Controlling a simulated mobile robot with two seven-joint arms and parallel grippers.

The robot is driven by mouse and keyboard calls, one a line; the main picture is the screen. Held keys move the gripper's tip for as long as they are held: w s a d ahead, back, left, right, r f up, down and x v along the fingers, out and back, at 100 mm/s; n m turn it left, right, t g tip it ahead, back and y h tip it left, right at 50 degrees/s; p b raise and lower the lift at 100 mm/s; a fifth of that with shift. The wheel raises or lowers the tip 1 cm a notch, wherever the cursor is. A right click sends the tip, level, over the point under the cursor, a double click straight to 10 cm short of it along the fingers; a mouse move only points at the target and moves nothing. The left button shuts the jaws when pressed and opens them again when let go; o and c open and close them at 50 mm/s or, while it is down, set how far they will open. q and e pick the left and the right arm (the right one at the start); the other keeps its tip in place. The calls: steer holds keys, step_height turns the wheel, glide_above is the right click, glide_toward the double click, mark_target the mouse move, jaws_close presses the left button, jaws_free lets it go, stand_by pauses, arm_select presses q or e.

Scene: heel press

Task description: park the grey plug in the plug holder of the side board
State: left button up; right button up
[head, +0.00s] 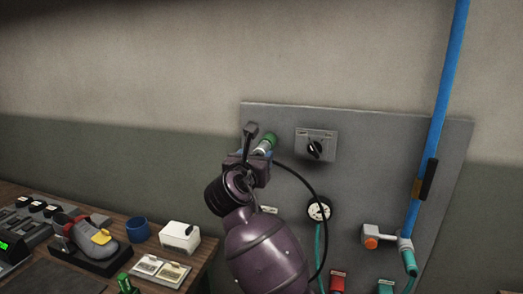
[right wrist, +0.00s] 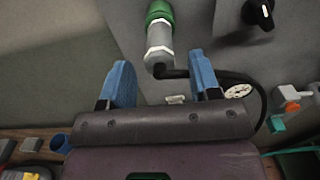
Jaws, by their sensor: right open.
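The grey plug (right wrist: 160,38) is upright against the grey side board (right wrist: 215,60), its upper end at a green collar (right wrist: 159,12). A black cable (right wrist: 220,75) leaves its lower end and loops right. In the head view the light grey plug (head: 262,149) and green collar (head: 270,139) show just beyond my right gripper (head: 252,155). My right gripper (right wrist: 160,72) is open, with its blue fingers apart on either side of the plug's lower end and a gap on each side. I cannot single out the plug holder. My left gripper is not in view.
The side board (head: 385,150) carries a black rotary switch (head: 315,148), a round gauge (head: 318,209) and an orange-ended valve (head: 375,240). A blue pipe (head: 438,110) runs up its right side. A wooden table at left holds a shoe (head: 82,231), blue cup (head: 137,229) and white box (head: 180,236).

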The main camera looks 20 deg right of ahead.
mark_target(263, 149)
steer(key=x, duration=0.5)
steer(key=shift+w+d, duration=0.25)
steer(key=shift+r, duration=0.1)
steer(key=shift+d+r, duration=0.1)
stand_by(0.9)
steer(key=shift+c, duration=0.2)
jaws_close()
steer(key=shift+f, duration=0.2)
